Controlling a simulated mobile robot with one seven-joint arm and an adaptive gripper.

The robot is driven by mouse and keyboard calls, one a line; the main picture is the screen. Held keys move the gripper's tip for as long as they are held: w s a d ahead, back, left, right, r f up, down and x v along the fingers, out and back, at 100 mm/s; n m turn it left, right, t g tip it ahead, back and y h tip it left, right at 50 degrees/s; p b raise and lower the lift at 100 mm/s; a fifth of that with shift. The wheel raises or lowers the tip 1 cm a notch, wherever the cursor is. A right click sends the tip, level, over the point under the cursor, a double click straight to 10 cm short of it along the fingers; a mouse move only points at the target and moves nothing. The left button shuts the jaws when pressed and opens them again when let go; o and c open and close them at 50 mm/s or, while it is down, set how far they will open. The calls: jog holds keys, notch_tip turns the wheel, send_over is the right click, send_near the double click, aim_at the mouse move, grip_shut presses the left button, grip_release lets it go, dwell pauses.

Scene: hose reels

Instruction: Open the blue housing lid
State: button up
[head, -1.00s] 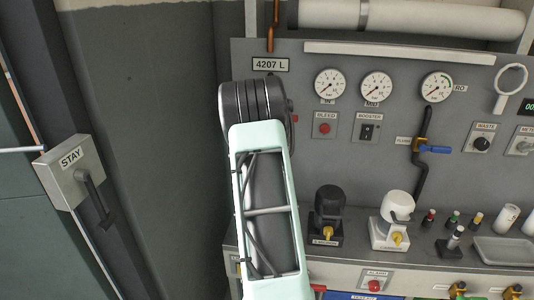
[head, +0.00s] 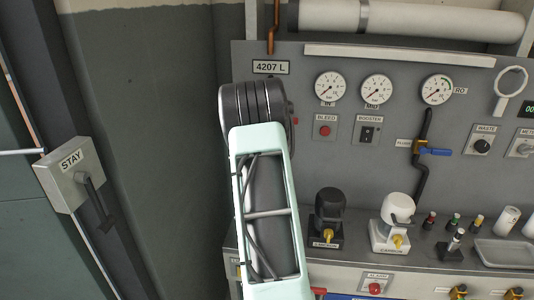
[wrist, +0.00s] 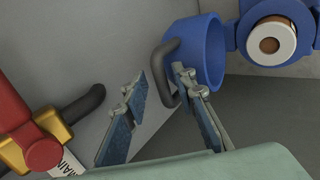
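In the wrist view a blue cup-shaped lid (wrist: 207,55) with a dark grey bar handle (wrist: 162,62) stands at the upper middle. To its right is the blue housing (wrist: 303,14), whose round end shows a white ring with a brown core (wrist: 270,45). The lid sits beside that end, not over it. My gripper (wrist: 157,84) is open, its two fingers apart on either side of the handle. I cannot tell whether a finger touches the handle or lid. In the head view my arm shows, but the gripper is below the frame.
A red and yellow valve (wrist: 35,135) with a dark pipe is at the wrist view's left, near a MAIN label (wrist: 67,162). In the head view are a gauge panel (head: 300,160), a STAY lever box (head: 72,170) at left, and a bench with small fittings.

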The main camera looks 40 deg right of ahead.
jog(key=v, duration=1.2)
